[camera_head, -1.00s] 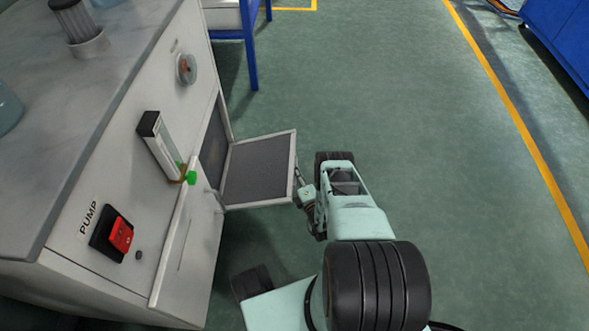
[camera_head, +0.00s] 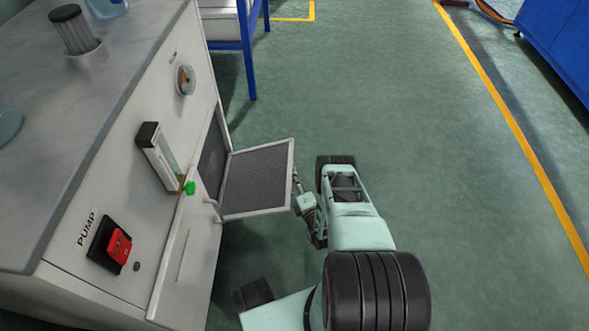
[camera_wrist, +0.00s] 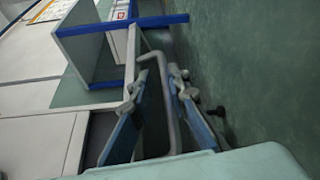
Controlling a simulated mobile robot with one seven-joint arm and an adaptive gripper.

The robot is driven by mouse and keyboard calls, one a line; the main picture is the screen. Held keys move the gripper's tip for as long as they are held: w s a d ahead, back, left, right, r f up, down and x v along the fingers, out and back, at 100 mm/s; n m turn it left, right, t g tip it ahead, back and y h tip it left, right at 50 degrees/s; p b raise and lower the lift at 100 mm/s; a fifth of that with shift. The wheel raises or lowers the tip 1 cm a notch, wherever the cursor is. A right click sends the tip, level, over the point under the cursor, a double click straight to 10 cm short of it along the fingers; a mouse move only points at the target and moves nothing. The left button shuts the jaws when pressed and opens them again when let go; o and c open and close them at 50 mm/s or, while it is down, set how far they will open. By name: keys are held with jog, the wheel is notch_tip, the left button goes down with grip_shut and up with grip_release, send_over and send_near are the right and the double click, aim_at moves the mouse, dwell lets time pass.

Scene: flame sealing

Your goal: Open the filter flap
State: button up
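The filter flap (camera_head: 257,180), a grey mesh panel in a pale frame, stands swung well out from the opening (camera_head: 212,158) in the cabinet's front. My gripper (camera_head: 300,188) is at the flap's free right edge. In the wrist view a bent grey bar, seemingly the flap's handle (camera_wrist: 173,125), runs between the fingers of my gripper (camera_wrist: 157,78). The fingers are parted, with a gap on the left of the bar; the right finger is close to it. Whether either finger touches the bar cannot be told.
The cabinet (camera_head: 75,190) carries a red pump switch (camera_head: 119,245), a gauge-like tube (camera_head: 160,158) with a green knob and a round dial (camera_head: 185,79). A blue-legged table (camera_head: 246,50) stands behind. The green floor (camera_head: 400,100) to the right is clear.

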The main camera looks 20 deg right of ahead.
notch_tip(320, 180, up, 8)
jog(key=shift+d+f, duration=0.1)
jog(key=shift+f, duration=0.1)
jog(key=shift+r, duration=0.65)
